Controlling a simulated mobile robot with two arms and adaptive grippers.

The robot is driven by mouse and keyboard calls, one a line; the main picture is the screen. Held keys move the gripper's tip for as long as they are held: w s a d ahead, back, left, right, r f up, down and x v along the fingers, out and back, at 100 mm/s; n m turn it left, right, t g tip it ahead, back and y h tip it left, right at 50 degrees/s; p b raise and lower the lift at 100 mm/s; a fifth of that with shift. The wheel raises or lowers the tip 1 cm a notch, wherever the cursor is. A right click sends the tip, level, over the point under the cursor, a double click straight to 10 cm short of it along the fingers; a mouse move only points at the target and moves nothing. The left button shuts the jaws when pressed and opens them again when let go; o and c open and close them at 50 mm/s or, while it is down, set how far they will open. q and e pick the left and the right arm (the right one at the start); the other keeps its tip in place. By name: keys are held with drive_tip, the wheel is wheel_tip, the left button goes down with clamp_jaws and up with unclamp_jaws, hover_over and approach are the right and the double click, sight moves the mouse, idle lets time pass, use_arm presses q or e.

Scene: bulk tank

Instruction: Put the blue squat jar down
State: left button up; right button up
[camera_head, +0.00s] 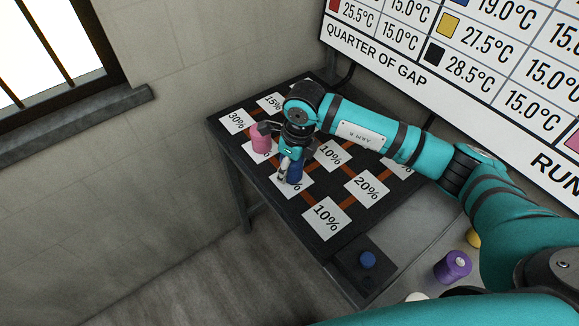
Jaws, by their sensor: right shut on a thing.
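The blue squat jar (296,172) is in my right gripper (288,174), which is shut on it. The fingers hide part of the jar. The jar is low over a white percent card on the dark board table (300,222); I cannot tell if it touches the card. The number on that card is mostly hidden. My left gripper is not in view.
A pink jar (261,141) stands just left of my right gripper. A blue round piece (367,259) sits on a dark square pad at the front. A purple jar (454,266) and a yellow thing (473,238) are at the right. The front 10% card (327,218) is clear.

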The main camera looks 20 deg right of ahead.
drive_tip(key=shift+f, duration=0.85)
drive_tip(key=o, duration=1.2)
drive_tip(key=shift+o, duration=0.2)
drive_tip(key=shift+r, duration=0.3)
drive_tip(key=r, duration=0.3)
drive_tip(key=r+b, duration=0.1)
drive_tip(key=r, duration=0.3)
drive_tip(key=s+d+r+b, duration=0.1)
drive_tip(key=r, duration=0.2)
drive_tip(key=shift+s+r, duration=0.1)
drive_tip(key=shift+r, duration=0.05)
drive_tip(key=shift+s+d+r, duration=0.1)
drive_tip(key=shift+r, duration=0.55)
